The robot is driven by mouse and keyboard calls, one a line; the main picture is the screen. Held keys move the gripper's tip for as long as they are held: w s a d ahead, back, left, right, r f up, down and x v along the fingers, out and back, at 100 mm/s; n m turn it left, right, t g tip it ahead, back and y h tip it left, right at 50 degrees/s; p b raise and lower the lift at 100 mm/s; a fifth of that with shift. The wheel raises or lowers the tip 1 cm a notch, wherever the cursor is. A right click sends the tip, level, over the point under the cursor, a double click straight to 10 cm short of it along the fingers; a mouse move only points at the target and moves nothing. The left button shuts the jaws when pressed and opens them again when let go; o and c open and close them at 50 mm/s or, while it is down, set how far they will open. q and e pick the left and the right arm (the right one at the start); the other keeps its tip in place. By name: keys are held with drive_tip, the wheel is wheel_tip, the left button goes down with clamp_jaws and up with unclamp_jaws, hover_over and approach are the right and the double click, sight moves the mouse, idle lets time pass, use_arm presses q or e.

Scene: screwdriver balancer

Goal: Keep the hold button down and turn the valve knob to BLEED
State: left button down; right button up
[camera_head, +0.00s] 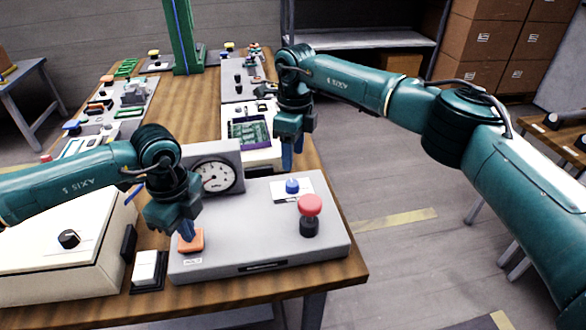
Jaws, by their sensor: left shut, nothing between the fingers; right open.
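The grey valve panel (240,232) lies on the wooden bench. The orange hold button (197,243) is at its front left, above a small label. My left gripper (187,236) is shut and empty, its tips at the button, seemingly touching it; how far the button is pressed I cannot tell. A blue knob (292,186), which looks like the valve knob, sits on a white plate (280,196) at the back right; its markings are too small to read. My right gripper (291,160) is open and empty, behind and above the blue knob.
A red mushroom-shaped knob (310,205) on a black base stands just in front of the blue knob. A round gauge (215,177) rises at the panel's back left. A white rocker switch (146,267) and a cream box (60,262) are to the left. A green circuit board (249,133) lies behind.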

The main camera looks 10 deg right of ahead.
use_arm(q)
drive_tip(key=shift+f, duration=0.1)
use_arm(e)
wheel_tip(320, 180, up, 4)
drive_tip(key=shift+f, duration=0.1)
use_arm(q)
drive_tip(key=shift+r+p, duration=2)
drive_tip(key=shift+r, duration=1.65)
use_arm(e)
wheel_tip(320, 180, up, 4)
drive_tip(key=shift+w+f, duration=0.1)
use_arm(q)
drive_tip(key=shift+f, duration=0.1)
